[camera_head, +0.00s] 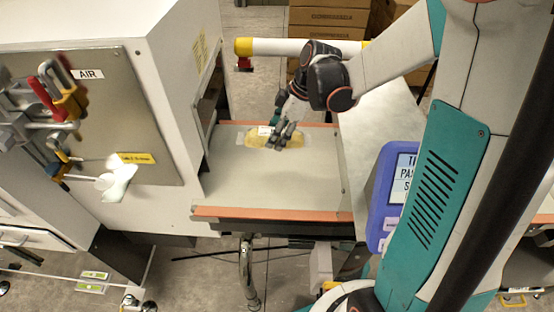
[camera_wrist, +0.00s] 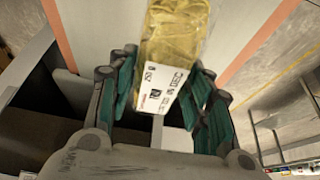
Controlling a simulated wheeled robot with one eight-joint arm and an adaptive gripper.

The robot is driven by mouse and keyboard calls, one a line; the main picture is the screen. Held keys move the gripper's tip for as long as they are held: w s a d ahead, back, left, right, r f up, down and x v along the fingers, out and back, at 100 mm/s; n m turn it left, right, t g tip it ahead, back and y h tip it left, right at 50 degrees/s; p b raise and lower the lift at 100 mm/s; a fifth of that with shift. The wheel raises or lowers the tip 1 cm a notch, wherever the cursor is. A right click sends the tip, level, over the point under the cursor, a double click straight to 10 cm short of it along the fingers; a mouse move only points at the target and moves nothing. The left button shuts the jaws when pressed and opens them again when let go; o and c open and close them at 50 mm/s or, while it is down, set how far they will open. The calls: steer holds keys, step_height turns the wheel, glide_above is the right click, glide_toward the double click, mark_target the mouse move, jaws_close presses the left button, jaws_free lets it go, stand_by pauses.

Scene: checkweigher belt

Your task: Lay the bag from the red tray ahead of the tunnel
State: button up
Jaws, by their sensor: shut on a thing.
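The yellow-gold bag (camera_head: 259,141) with a white label is at the belt, in front of the opening of the white tunnel housing (camera_head: 172,95). My gripper (camera_head: 284,138) is shut on the bag from above and to the right. In the wrist view the bag (camera_wrist: 173,38) is between the fingers of my gripper (camera_wrist: 165,82), with its printed label facing the camera. I cannot tell whether the bag touches the belt (camera_head: 265,180). I do not make out a red tray in either view.
Orange strips (camera_head: 265,213) edge the belt. Pale marks flank the bag on the belt. A white rail with yellow ends (camera_head: 290,47) runs behind. A purple-framed display (camera_head: 392,195) stands at the right. Clamps (camera_head: 60,95) hang on the housing at left. The near belt is clear.

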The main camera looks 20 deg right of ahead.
mark_target(294, 133)
step_height(294, 133, down, 9)
steer(key=b, duration=0.2)
steer(key=shift+f+b, duration=0.2)
steer(key=shift+b, duration=0.15)
steer(key=shift+f, duration=0.15)
steer(key=o, duration=1.2)
steer(key=shift+o, duration=0.2)
steer(key=p+v, duration=0.4)
steer(key=v, duration=0.8)
steer(key=shift+s+d, duration=0.1)
